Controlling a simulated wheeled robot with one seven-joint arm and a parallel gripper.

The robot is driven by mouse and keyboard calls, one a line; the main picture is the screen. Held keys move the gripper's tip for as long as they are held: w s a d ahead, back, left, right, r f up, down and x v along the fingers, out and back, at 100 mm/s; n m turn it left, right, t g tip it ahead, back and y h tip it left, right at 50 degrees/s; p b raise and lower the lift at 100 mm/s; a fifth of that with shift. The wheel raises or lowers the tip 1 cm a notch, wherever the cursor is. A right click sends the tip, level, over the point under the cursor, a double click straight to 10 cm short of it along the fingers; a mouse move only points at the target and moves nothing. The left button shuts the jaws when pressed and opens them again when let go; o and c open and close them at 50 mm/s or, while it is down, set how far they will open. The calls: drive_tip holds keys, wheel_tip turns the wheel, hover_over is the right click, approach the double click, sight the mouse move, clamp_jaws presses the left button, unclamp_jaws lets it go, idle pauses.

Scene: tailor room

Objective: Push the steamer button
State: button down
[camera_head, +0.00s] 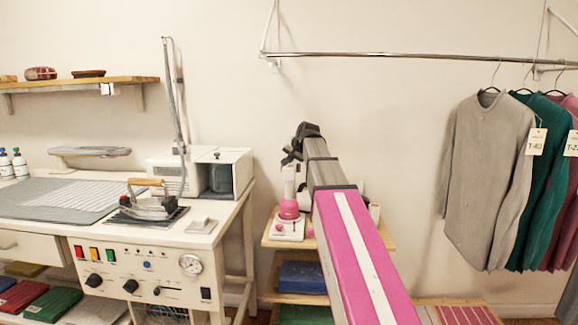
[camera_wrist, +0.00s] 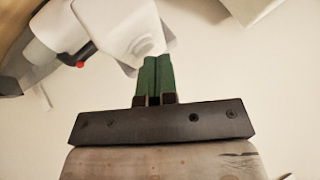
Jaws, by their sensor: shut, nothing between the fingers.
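In the wrist view, my gripper (camera_wrist: 152,62) is shut, its two green fingers side by side and empty. A white appliance, which looks like the steamer (camera_wrist: 115,22), is just beyond the fingertips. A small red button (camera_wrist: 80,65) shows on its dark part, to the left of the fingertips. I cannot tell whether the fingers touch the white body. In the head view, a pink and white device (camera_head: 289,208), perhaps the same steamer, stands on a wooden shelf beside my arm. My fingers are hidden there.
An ironing station (camera_head: 125,270) with coloured buttons, knobs and a gauge stands at the left. An iron (camera_head: 150,205) rests on its top, near a white boxy unit (camera_head: 238,165). Shirts (camera_head: 488,180) hang from a rail at the right. The wooden shelf unit (camera_head: 284,243) holds folded fabric.

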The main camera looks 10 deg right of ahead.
sight(290, 165)
idle(0.3)
drive_tip(key=shift+r, duration=0.5)
wheel_tip(290, 165, up, 6)
idle(0.8)
